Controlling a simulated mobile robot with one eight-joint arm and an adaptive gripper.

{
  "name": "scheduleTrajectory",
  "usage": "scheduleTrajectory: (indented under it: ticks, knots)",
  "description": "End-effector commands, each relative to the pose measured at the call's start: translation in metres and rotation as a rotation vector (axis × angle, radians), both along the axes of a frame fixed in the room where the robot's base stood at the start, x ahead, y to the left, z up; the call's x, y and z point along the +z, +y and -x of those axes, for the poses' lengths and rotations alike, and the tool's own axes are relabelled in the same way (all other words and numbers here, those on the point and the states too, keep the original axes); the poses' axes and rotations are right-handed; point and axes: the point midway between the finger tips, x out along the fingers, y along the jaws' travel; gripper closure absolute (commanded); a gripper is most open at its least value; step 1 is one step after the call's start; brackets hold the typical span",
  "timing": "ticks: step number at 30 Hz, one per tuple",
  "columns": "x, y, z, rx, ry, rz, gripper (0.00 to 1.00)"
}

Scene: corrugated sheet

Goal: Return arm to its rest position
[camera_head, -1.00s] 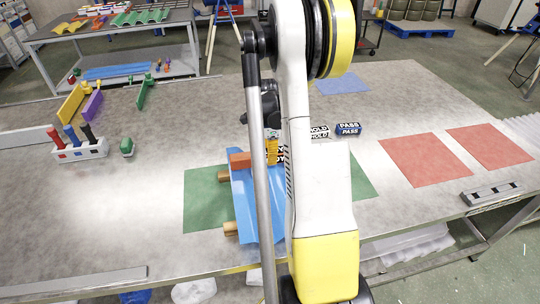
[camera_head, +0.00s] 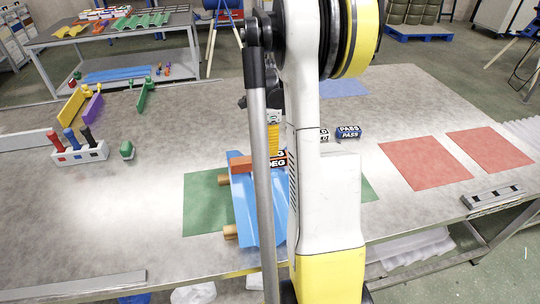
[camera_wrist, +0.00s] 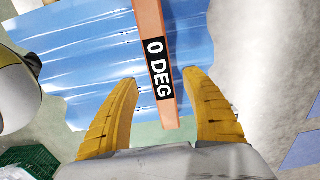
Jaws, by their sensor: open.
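My gripper has yellow fingers, which in the wrist view (camera_wrist: 165,100) are spread apart and hold nothing. An orange bar with a black "0 DEG" label (camera_wrist: 158,62) lies across the blue corrugated sheet (camera_wrist: 90,60) and shows beyond and between the fingertips. In the head view, my arm stands in front of the table and hides part of the sheet (camera_head: 243,205). A yellow finger of my gripper (camera_head: 273,140) shows just above the orange bar (camera_head: 240,163). I cannot tell the exact gap between them.
The sheet rests on wooden dowels (camera_head: 230,232) over a green mat (camera_head: 200,205). PASS (camera_head: 348,132) and partly hidden HOLD blocks stand behind. Red mats (camera_head: 425,162) lie to the right. A white marker rack (camera_head: 80,153) stands left.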

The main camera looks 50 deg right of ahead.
Motion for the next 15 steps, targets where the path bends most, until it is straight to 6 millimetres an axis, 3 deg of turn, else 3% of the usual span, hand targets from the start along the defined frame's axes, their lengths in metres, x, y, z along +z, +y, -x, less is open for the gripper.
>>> scheduleTrajectory:
  ticks: [6, 15]
  knots:
    - [0.038, 0.000, 0.000, 0.000, 0.000, 0.000, 0.44]
    - [0.050, 0.000, 0.000, 0.000, 0.000, 0.000, 0.44]
